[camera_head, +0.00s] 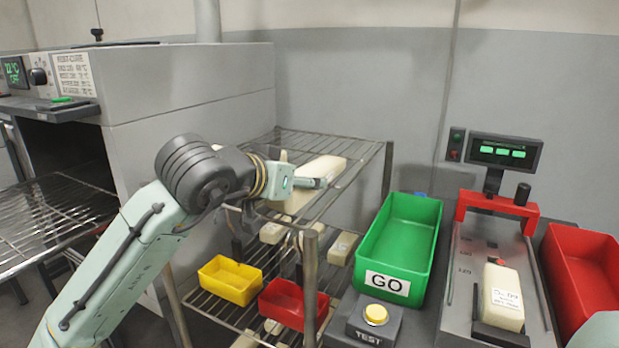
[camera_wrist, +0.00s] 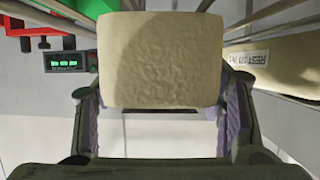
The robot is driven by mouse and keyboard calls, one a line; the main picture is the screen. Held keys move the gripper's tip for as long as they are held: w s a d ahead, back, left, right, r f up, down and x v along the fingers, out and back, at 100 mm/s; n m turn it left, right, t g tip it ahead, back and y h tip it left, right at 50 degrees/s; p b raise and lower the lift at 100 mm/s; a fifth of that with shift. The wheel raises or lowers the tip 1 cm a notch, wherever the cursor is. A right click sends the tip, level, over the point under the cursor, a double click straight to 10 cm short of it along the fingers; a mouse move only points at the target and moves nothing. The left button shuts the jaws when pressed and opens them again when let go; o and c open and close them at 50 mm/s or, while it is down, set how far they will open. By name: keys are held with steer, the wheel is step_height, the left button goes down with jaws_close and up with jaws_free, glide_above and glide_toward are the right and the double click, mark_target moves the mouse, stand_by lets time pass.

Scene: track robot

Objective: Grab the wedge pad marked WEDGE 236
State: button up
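No mark WEDGE 236 can be read on any pad. My gripper (camera_head: 308,183) is at the top shelf of the wire rack (camera_head: 365,155), among cream pads. In the wrist view a plain cream pad (camera_wrist: 160,60) fills the space between the two fingers of my gripper (camera_wrist: 160,95). Its sides line up with the finger pads, but I cannot tell whether they press on it. No label shows on its visible face. Another cream pad (camera_head: 322,168) shows behind my gripper in the head view. A pad with a partly readable upside-down label (camera_wrist: 249,60) is at the right in the wrist view.
Lower shelves hold a yellow bin (camera_head: 230,280), a red bin (camera_head: 290,305) and several pads. A green GO bin (camera_head: 402,240) stands right of the rack. A labelled pad (camera_head: 502,300) sits on the scale (camera_head: 470,270). A TEST button (camera_head: 376,314) is in front. A grey oven (camera_head: 195,95) stands left.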

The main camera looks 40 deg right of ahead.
steer(key=c, duration=1)
